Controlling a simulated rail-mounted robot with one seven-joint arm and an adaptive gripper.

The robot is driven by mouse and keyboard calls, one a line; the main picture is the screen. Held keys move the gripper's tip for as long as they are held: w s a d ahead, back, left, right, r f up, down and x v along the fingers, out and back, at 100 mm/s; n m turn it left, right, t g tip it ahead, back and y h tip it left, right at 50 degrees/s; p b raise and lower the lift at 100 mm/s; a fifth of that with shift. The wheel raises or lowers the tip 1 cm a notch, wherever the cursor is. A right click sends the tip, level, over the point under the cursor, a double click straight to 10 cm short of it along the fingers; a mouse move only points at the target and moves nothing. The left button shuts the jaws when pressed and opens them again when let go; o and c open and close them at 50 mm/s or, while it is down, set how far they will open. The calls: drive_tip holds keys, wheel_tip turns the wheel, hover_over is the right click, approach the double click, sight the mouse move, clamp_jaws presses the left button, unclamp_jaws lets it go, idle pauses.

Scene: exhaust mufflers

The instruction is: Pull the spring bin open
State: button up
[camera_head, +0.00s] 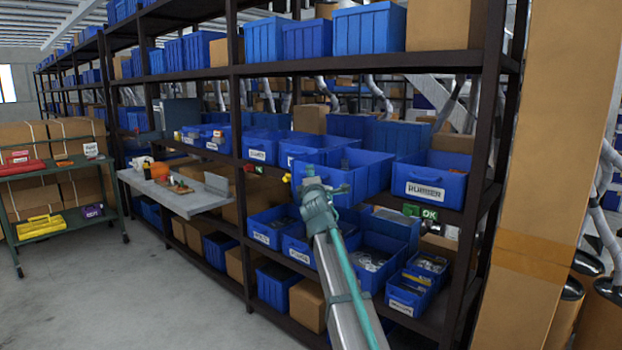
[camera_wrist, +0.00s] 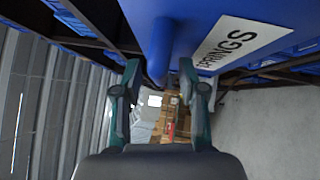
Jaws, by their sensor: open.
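The spring bin (camera_head: 347,188) is a blue bin on the middle shelf, its front sticking out past the neighbouring bins. In the wrist view its blue front (camera_wrist: 195,25) fills the top, with a white SPRINGS label (camera_wrist: 238,43). A blue rounded handle (camera_wrist: 161,48) projects from that front. My gripper (camera_head: 309,181) is at the bin's front in the head view. In the wrist view my gripper (camera_wrist: 159,78) is open, with one finger on each side of the handle's line. I cannot tell whether a finger touches the handle. My gripper hides part of the bin's front.
A blue RUBBER bin (camera_head: 428,182) stands to the right on the same shelf. Several blue bins, including one with metal parts (camera_head: 370,259), fill the shelf below. A grey worktop (camera_head: 180,198) juts out at left. The floor (camera_head: 150,300) at lower left is clear.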

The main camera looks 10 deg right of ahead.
drive_tip(key=s+f, duration=0.1)
drive_tip(key=s, duration=1.1)
drive_tip(key=shift+a+f, duration=0.2)
drive_tip(key=shift+f, duration=0.1)
drive_tip(key=shift+w, duration=0.1)
